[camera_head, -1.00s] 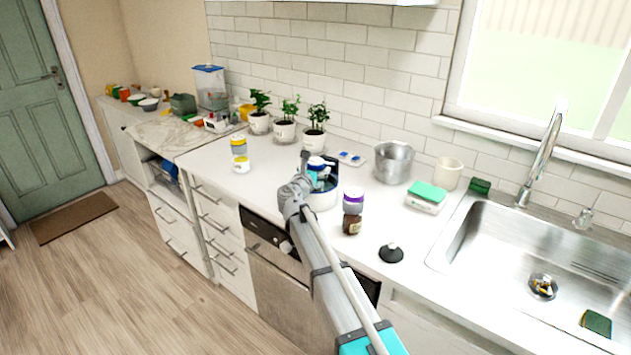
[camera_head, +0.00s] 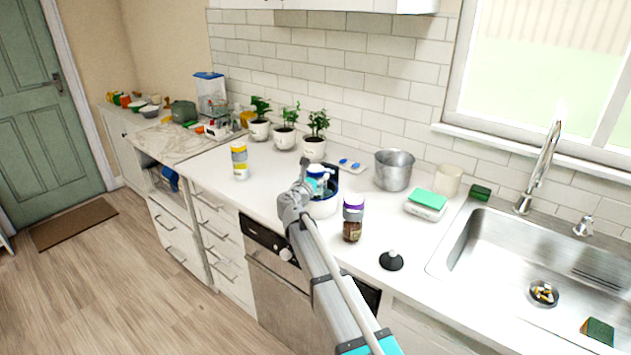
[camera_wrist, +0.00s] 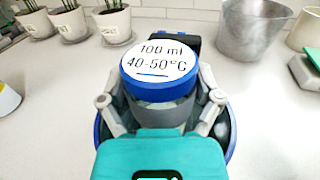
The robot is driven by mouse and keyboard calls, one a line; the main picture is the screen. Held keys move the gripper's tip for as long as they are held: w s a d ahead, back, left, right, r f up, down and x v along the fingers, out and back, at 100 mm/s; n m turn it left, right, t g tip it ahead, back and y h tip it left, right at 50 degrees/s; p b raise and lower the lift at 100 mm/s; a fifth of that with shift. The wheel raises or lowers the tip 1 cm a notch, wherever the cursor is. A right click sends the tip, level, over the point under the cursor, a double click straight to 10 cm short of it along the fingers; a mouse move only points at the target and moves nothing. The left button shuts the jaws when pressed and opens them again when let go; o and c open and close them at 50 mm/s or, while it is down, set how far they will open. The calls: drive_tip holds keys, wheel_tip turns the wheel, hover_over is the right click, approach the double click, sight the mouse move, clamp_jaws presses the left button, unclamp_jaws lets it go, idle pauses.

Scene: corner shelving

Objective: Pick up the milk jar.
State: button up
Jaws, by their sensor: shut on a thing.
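The milk jar (camera_wrist: 159,82) has a white-topped blue lid marked "100 ml 40-50°C" and a greyish body. It shows small in the head view (camera_head: 317,172). My gripper (camera_wrist: 160,112) is shut on the jar, with one finger on each side below the lid. Whether the jar's base rests in the warmer or is raised is hidden by my gripper.
A purple-lidded brown jar (camera_head: 352,222) stands close right of the warmer. A metal pot (camera_head: 394,171), a blister pack (camera_head: 348,164) and potted plants (camera_head: 284,134) stand behind. A black knob-like lid (camera_head: 391,261) lies nearer the front.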

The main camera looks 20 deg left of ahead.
drive_tip(key=shift+r, duration=0.2)
drive_tip(key=shift+r+p, duration=0.75)
drive_tip(key=shift+p, duration=0.2)
drive_tip(key=s+d+r+p, duration=0.6)
drive_tip(key=s+r+p, duration=0.5)
drive_tip(key=s, duration=0.1)
drive_tip(key=shift+s+d, duration=0.15)
drive_tip(key=shift+s, duration=0.15)
